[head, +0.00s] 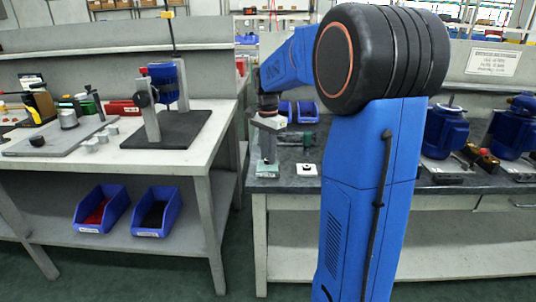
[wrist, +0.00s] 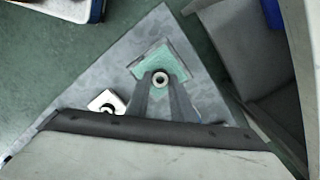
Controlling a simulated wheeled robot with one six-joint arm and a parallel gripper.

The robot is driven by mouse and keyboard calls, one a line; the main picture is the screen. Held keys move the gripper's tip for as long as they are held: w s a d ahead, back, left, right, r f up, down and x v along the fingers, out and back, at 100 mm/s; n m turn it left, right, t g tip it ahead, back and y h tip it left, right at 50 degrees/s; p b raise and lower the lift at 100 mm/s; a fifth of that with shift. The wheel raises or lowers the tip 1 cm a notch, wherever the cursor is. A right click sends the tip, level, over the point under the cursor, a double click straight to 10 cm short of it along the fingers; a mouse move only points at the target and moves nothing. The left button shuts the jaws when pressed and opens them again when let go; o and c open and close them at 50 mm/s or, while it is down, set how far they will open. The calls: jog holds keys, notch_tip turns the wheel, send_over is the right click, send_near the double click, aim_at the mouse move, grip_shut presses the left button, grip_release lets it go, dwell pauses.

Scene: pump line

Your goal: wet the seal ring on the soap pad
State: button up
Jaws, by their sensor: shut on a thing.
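The soap pad (wrist: 152,58), a pale green square in a grey surround, lies directly under the ring in the wrist view. I cannot tell whether the ring touches the pad or hangs just above it. In the head view my gripper (head: 268,148) is low over the left end of the dark bench top; the ring is too small to make out there.
A small white block (head: 306,170) with a dark round centre stands right of the gripper; it also shows in the wrist view (wrist: 105,101). Blue pumps (head: 446,130) stand at right. A gap separates the left workbench (head: 180,160).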

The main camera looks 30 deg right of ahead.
jog(key=shift+f, duration=0.55)
dwell(1.8)
jog(key=shift+r, duration=0.1)
jog(key=shift+r, duration=3.4)
